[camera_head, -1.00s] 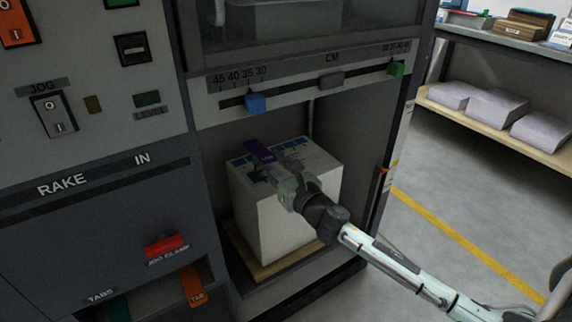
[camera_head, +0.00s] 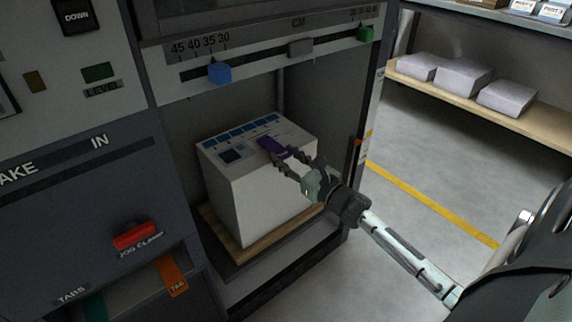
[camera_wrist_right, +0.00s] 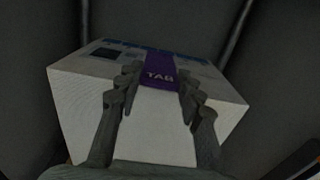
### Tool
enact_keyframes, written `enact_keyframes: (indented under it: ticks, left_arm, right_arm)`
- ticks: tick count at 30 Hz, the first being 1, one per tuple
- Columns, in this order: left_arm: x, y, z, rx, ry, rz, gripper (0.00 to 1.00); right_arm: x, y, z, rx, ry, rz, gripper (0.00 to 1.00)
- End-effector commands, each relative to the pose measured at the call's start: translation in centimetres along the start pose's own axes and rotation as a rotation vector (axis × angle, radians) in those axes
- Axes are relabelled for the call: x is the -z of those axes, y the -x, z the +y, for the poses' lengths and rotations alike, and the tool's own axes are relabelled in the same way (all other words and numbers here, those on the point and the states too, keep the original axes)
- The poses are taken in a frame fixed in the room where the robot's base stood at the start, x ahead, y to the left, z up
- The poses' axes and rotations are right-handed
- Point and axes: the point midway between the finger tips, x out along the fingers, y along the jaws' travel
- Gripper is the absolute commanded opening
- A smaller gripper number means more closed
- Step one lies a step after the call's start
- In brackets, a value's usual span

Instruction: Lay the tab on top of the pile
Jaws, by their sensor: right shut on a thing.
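The pile (camera_head: 262,199) is a white block of stacked sheets with blue printing on its top, standing in the machine's bay. The purple tab (camera_head: 269,145) is in my right gripper (camera_head: 284,158) over the right part of the pile's top. In the right wrist view, the tab (camera_wrist_right: 160,75) reads "TAB" and lies between the two fingers, extending away from them above the pile's top (camera_wrist_right: 112,60). I cannot tell whether the tab touches the top sheet. My left gripper is not in view.
A wooden pallet (camera_head: 207,216) lies under the pile. The bay's side walls and the scale bar (camera_head: 265,52) with its blue slider (camera_head: 220,73) bound the space. An orange tab (camera_head: 172,276) sticks out at lower left. Floor (camera_head: 410,165) is clear to the right.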

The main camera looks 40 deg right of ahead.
Motion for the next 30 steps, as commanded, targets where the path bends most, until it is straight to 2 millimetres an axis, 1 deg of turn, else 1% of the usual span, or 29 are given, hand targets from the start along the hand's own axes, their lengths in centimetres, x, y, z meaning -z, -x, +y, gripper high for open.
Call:
enact_keyframes:
  ticks: [1,4,14,19,20,24,30]
  left_arm:
    - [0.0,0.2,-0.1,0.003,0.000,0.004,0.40]
    - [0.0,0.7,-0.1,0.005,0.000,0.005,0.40]
    - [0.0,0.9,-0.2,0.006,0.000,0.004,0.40]
    - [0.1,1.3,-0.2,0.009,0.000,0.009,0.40]
    - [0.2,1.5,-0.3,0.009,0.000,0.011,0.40]
    - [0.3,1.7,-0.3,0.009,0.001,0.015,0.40]
    - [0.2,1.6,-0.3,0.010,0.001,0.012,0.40]
  right_arm:
    - [1.0,0.0,0.0,0.002,-0.004,0.001,0.25]
    - [1.9,-0.1,0.0,0.001,-0.003,0.000,0.25]
    - [2.1,0.0,0.0,0.000,0.000,0.000,0.25]
    - [2.3,0.0,0.0,0.000,0.000,0.000,0.25]
    - [2.3,0.0,0.0,0.000,0.000,0.000,0.39]
    - [2.3,0.0,0.0,0.000,0.000,0.000,0.57]
    - [2.3,0.0,0.1,0.000,0.000,0.000,0.58]
